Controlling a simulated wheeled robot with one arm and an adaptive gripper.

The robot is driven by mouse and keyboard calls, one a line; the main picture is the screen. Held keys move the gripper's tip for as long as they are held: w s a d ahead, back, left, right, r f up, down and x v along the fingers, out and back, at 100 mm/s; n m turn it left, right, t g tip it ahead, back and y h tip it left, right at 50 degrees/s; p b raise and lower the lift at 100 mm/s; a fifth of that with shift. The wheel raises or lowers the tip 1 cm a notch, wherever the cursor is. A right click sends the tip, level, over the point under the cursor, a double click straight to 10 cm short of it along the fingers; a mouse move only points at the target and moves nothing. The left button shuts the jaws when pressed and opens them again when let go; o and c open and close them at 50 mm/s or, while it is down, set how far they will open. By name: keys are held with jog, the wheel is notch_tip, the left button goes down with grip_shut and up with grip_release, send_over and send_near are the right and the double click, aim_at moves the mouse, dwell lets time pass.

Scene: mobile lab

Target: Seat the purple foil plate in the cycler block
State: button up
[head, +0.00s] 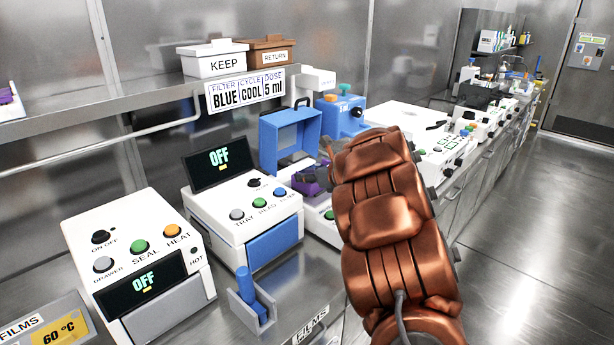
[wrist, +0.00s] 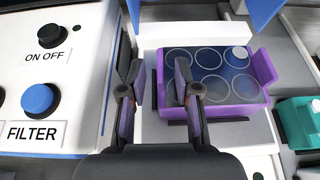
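The purple foil plate (wrist: 262,68) is in the wrist view, lying on a white surface below an open blue hood. It has several round wells under a bluish top, with a white round piece at its back right. My gripper (wrist: 158,88) is open over the plate's left end. One finger is left of the plate's left wall and the other is over the wells. I cannot tell whether either touches. In the head view, purple (head: 308,180) shows beside my gripper, mostly hidden by my arm. The cycler block cannot be clearly told apart.
A white unit (wrist: 50,90) with a blue FILTER button stands close to the left in the wrist view. A teal block (wrist: 300,122) is at the right. In the head view, the blue hood (head: 268,145) stands open, and white instruments line the bench.

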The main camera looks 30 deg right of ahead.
jog(key=shift+r, duration=0.15)
jog(key=shift+s+d, duration=0.1)
jog(key=shift+s, duration=0.15)
jog(key=b+v, duration=0.2)
jog(key=v, duration=0.9)
jog(key=shift+s+r, duration=0.2)
